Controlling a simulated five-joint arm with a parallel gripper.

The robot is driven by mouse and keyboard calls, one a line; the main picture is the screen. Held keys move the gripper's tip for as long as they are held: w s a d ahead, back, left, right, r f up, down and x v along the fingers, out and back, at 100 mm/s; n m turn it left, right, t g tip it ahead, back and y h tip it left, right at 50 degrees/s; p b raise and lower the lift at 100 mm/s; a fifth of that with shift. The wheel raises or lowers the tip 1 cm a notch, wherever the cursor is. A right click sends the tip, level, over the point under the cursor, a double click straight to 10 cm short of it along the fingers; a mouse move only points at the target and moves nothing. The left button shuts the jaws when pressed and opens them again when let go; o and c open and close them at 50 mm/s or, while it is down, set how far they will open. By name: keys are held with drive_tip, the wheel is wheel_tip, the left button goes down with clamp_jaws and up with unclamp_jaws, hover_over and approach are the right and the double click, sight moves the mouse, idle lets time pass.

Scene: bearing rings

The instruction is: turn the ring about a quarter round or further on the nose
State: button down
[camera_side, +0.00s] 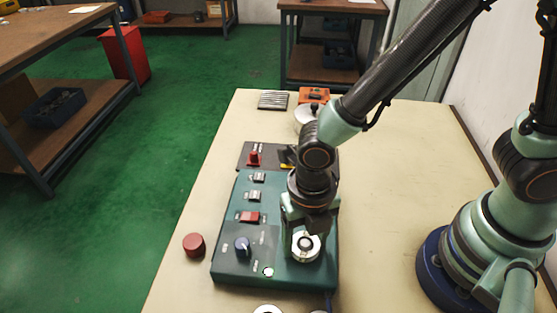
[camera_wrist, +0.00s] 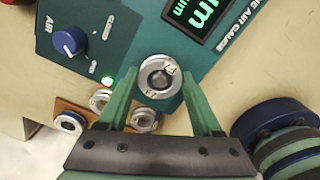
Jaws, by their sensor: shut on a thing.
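The steel ring (camera_side: 314,250) sits around the nose on the green air gauge box (camera_side: 230,276), near the box's front right. In the wrist view the ring (camera_wrist: 149,68) is a bright silver band with small marked tags on its face, and the dark nose shows in its centre. My gripper (camera_side: 304,236) points down over it. In the wrist view the green fingers of my gripper (camera_wrist: 160,80) stand on the left and right of the ring, shut on it. The finger contact is partly hidden in the side view.
A blue knob (camera_side: 242,245), a lit green lamp (camera_side: 268,271) and a red switch (camera_side: 249,217) are on the box. A red cylinder (camera_side: 194,245) stands left of it. Other rings (camera_wrist: 69,123) lie by the front edge.

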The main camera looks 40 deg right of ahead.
drive_tip(key=shift+n, duration=0.7)
drive_tip(key=shift+f+n, duration=0.1)
drive_tip(key=shift+n, duration=1)
drive_tip(key=shift+d, duration=0.1)
drive_tip(key=shift+s, duration=0.1)
drive_tip(key=shift+n, duration=1.5)
drive_tip(key=shift+s, duration=0.1)
unclamp_jaws()
